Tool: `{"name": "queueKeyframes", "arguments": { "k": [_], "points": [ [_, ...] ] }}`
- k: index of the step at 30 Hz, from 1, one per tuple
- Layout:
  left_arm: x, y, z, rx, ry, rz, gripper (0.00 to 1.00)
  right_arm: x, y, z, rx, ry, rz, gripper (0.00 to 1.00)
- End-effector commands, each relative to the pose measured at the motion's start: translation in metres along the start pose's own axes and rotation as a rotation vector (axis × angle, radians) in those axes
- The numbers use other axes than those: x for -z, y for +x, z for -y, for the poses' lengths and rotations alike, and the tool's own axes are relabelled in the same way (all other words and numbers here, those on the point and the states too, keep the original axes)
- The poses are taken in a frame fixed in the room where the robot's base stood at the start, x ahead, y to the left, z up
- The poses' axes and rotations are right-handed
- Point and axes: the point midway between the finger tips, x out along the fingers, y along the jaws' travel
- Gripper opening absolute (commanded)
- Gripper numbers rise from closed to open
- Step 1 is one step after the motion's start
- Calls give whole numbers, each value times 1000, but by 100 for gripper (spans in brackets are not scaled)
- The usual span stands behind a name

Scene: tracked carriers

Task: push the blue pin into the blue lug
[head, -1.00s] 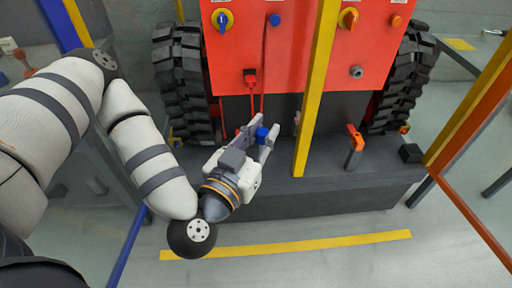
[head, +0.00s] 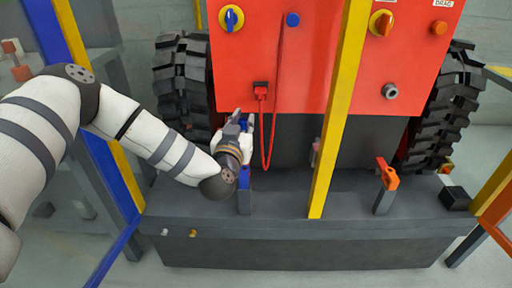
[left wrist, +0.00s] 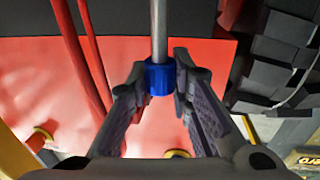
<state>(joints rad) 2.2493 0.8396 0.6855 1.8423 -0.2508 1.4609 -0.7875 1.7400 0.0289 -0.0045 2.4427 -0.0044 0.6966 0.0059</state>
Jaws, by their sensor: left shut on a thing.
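My left gripper (head: 243,120) is shut on the blue pin (head: 243,125), in front of the red carrier's lower edge. In the left wrist view the pin's blue collar (left wrist: 160,78) sits between the two fingertips, and its grey shaft (left wrist: 159,30) runs to the top edge of the picture. In the head view the shaft is hidden by my gripper and wrist. The blue lug (head: 244,177) tops a grey post on the dark deck, just below my gripper in the picture and partly behind my wrist. Whether the pin touches it is hidden. My right gripper is not in view.
A yellow upright bar (head: 340,110) stands to the right of my gripper. A red plug with a hanging cable (head: 265,130) is close beside it. An orange lug (head: 387,174) stands farther right. Black tracks (head: 183,90) flank the red carrier (head: 300,70).

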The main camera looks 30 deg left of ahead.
Motion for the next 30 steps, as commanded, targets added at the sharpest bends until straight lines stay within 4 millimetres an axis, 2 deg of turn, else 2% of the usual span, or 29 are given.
{"name": "queueKeyframes", "arguments": {
  "k": [8, 13, 15, 21, 30],
  "points": [
    [3, 2, 2, 5, 0, -1, 0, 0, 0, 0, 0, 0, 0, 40],
    [4, 2, 1, 6, 2, -2, 0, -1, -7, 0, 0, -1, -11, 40],
    [-10, 1, 1, 6, 3, 3, 0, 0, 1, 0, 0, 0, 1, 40],
    [-38, 1, 2, 6, 4, 4, 0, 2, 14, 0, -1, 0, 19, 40],
    [-56, 1, 1, 5, 2, 1, 0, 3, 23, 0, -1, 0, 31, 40]
  ]
}}
